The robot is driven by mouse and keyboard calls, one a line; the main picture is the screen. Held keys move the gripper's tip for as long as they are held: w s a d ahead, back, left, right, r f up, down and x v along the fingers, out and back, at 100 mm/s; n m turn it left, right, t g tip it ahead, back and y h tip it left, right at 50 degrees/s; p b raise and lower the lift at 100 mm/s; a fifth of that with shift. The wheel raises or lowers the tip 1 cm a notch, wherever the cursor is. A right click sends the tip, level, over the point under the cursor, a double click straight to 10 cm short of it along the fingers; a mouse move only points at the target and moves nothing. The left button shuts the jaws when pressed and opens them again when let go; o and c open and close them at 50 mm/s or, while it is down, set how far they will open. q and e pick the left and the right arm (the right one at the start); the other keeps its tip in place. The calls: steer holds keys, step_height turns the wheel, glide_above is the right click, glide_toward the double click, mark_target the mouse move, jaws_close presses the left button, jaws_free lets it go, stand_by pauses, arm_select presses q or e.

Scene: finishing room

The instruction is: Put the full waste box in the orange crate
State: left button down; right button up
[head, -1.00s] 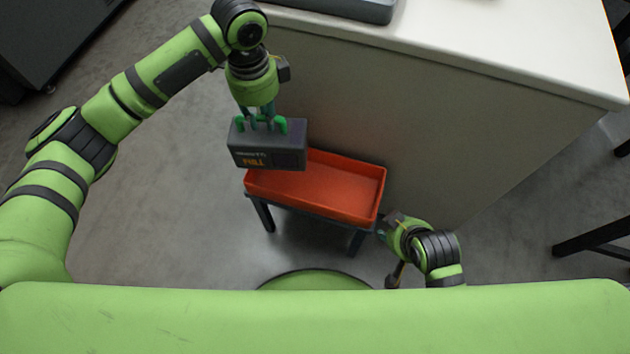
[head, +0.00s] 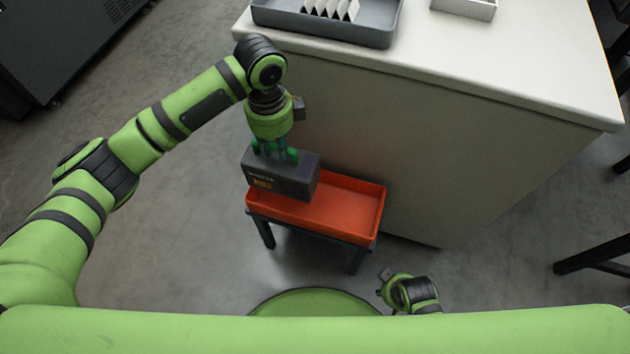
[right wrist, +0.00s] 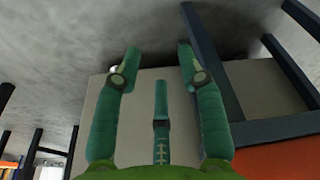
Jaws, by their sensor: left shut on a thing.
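The full waste box (head: 281,175) is dark grey with small orange lettering on its side. My left gripper (head: 275,153) is shut on its top, and the box hangs upright over the left part of the orange crate (head: 335,209). The crate is shallow, open and looks empty where I see into it; the box hides its left back corner. I cannot tell how far above the crate floor the box is. A bit of the crate shows in the right wrist view (right wrist: 285,160). My right gripper (right wrist: 157,70) has its fingers spread, with nothing between them.
The crate rests on a low dark stand (head: 310,231) against the white-topped bench (head: 470,57). On the bench are a grey tray (head: 372,36) with white pieces and a small light box (head: 466,9). Dark legs (head: 595,258) stand at the right. Floor left of the stand is clear.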

mark_target(315, 168)
arm_select(q)
steer(key=d+f, duration=0.1)
steer(key=d, duration=0.1)
steer(key=s+d+f+b, duration=0.1)
steer(key=d+f, duration=0.1)
steer(key=d, duration=0.1)
steer(key=d+f, duration=0.1)
steer(key=d, duration=0.1)
steer(key=shift+s+d+f, duration=0.2)
steer(key=shift+s, duration=0.2)
steer(key=shift+s+d+f+b, duration=0.1)
steer(key=shift+d+f+b, duration=0.15)
steer(key=shift+d+b, duration=0.1)
step_height(315, 168, down, 3)
steer(key=shift+f+b, duration=0.1)
steer(key=shift+b, duration=0.45)
steer(key=shift+f, duration=0.3)
arm_select(e)
step_height(315, 168, up, 7)
steer(key=w, duration=0.2)
steer(key=shift+w+r+t, duration=0.2)
steer(key=shift+w+t, duration=0.1)
steer(key=shift+w, duration=0.1)
arm_select(q)
steer(key=shift+f, duration=0.1)
arm_select(e)
steer(key=shift+a, duration=0.1)
